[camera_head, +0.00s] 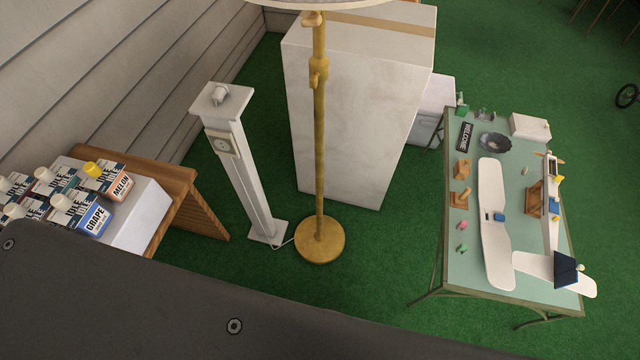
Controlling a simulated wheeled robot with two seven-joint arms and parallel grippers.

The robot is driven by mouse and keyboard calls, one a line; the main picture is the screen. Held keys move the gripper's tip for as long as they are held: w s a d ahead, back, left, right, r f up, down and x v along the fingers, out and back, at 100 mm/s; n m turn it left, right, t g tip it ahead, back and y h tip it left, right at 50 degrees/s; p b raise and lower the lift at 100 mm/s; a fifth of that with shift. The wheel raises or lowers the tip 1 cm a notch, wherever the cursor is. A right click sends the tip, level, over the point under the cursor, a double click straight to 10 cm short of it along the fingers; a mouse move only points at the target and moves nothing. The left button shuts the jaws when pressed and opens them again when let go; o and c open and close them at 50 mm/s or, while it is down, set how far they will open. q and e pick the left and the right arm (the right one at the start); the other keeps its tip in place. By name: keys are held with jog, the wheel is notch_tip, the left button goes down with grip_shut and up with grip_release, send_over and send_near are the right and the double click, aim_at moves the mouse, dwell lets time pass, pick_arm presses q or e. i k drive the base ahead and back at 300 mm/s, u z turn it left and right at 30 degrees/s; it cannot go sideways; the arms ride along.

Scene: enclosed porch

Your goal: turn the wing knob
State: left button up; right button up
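A white post (249,190) stands on a square foot on the green floor, left of centre. On its front, near the top, is a small beige plate with a round grey dial (222,145). A wing shape on the dial is too small to make out, so I cannot tell for certain that it is the wing knob or which way it is turned. A small pale piece (219,95) sits on the post's cap. Neither of my grippers is in view.
A brass floor lamp (319,170) stands right of the post, before a large white box (345,120). A wooden stand (207,210) with several bottles is at left. A green table (462,285) with model plane parts is at right. A dark surface fills the lower left.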

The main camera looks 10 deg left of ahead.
aim_at(314, 20)
jog(key=u, duration=1.9)
jog(key=k, duration=1.15)
jog(key=z, duration=2)
jog(key=i, duration=0.5)
jog(key=u, duration=0.05)
